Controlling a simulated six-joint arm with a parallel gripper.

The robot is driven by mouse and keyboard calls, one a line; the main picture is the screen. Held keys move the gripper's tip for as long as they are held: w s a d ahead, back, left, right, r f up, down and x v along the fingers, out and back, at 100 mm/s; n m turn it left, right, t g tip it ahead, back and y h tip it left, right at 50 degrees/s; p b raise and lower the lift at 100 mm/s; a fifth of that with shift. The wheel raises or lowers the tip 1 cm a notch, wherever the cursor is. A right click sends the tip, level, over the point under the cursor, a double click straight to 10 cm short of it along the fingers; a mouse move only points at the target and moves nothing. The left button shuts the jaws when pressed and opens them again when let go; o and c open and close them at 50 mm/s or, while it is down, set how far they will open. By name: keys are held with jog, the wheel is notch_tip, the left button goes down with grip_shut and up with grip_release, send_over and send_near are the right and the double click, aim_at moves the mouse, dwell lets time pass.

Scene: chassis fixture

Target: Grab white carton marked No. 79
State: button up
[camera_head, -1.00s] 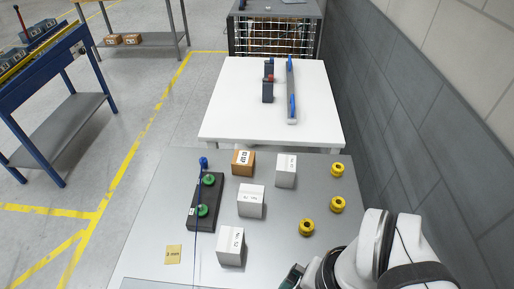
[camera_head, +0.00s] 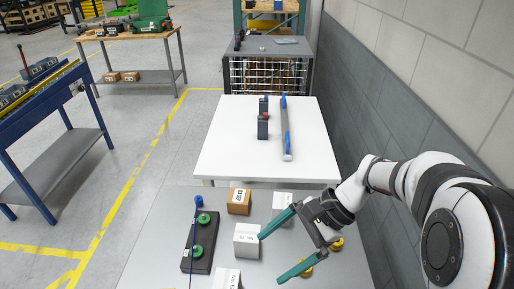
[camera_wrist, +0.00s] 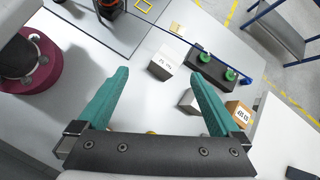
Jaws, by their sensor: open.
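Three white cartons stand on the grey table in the head view: a back one (camera_head: 283,200), a middle one (camera_head: 246,240) and a front one (camera_head: 228,279) cut by the bottom edge. Their markings are too small to read, so I cannot tell which is No. 79. My gripper (camera_head: 272,258) is open and empty, right of the middle and front cartons. In the wrist view the open fingers (camera_wrist: 160,76) point toward a white carton (camera_wrist: 167,63) with print on top. Another white carton (camera_wrist: 188,101) is partly hidden behind the right finger.
A brown carton (camera_head: 239,201) stands beside the white ones. A black block with green knobs (camera_head: 198,250) lies to their left. Yellow ring-shaped parts (camera_head: 337,243) lie right, under my arm. A white table (camera_head: 230,150) stands behind; a wall runs along the right.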

jog(key=w+f+m+y, duration=0.2)
jog(key=w+f+m, duration=0.15)
jog(key=w, duration=0.25)
jog(key=m+t+y, duration=0.3)
send_near(236, 235)
jog(key=x, duration=0.3)
jog(key=f+x, duration=0.1)
jog(key=x, duration=0.3)
jog(key=w+x, duration=0.1)
jog(key=x, duration=0.3)
jog(key=shift+d+f, duration=0.25)
jog(key=shift+d, duration=0.05)
jog(key=c, duration=1.6)
